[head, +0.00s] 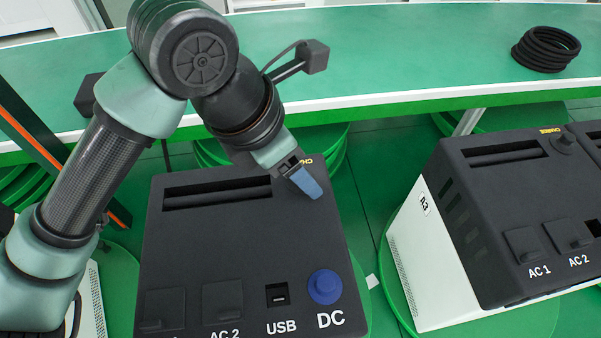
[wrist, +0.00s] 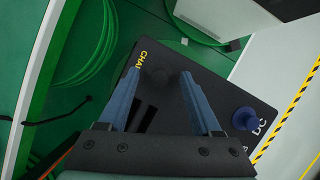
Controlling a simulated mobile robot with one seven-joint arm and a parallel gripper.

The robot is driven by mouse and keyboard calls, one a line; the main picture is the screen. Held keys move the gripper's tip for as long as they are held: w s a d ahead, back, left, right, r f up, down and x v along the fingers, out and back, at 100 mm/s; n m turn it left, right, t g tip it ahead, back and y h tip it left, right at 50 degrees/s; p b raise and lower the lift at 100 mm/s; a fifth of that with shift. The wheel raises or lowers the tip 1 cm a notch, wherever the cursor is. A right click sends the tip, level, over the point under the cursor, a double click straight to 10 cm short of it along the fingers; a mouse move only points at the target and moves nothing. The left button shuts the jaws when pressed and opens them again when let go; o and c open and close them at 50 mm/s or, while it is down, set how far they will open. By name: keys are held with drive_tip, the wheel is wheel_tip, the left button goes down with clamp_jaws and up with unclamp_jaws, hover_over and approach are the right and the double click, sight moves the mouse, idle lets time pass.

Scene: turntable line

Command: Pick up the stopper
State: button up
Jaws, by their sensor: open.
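A round blue stopper (head: 325,287) sits at the DC port on top of the black device (head: 230,235). It also shows in the wrist view (wrist: 245,119), to the right of my fingers. My gripper (head: 309,184) is above the back right part of the device, farther back than the blue stopper and apart from it. Its two blue fingers are spread in the wrist view (wrist: 160,76), with nothing held between them. A dark round knob lies beyond the fingertips there, beside the yellow lettering.
A second device (head: 515,215) with a white side stands to the right. A green worktop (head: 400,55) runs along the back, with a stack of black rings (head: 545,49) at its right. Green round platforms lie beneath the devices.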

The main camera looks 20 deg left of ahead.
clamp_jaws()
idle(0.4)
